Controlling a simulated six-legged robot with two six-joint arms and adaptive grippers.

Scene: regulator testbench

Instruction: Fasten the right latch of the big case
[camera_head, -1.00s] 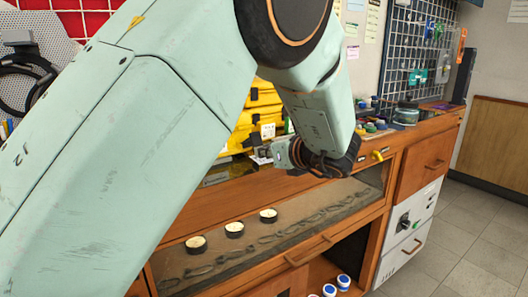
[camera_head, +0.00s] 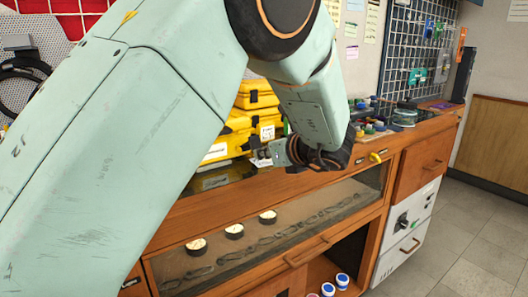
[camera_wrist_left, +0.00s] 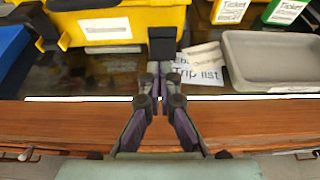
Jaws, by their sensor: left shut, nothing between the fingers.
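The big yellow case (camera_head: 238,122) stands on the bench, partly hidden by my left arm in the head view. Its front also shows at the top of the left wrist view (camera_wrist_left: 105,22). A dark latch (camera_wrist_left: 162,42), the right one, sits near the right end of that front; I cannot tell whether it is fastened. My left gripper (camera_wrist_left: 160,82) is shut and empty, its fingertips just in front of and below the latch. In the head view the gripper (camera_head: 262,157) is beside the case front. My right gripper is not in view.
A grey tray (camera_wrist_left: 270,58) and paper labels (camera_wrist_left: 205,68) lie right of the latch. Smaller yellow and green boxes (camera_wrist_left: 285,10) stand behind. The wooden bench edge (camera_wrist_left: 70,118) runs below the gripper. A blue object (camera_wrist_left: 12,50) is at left.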

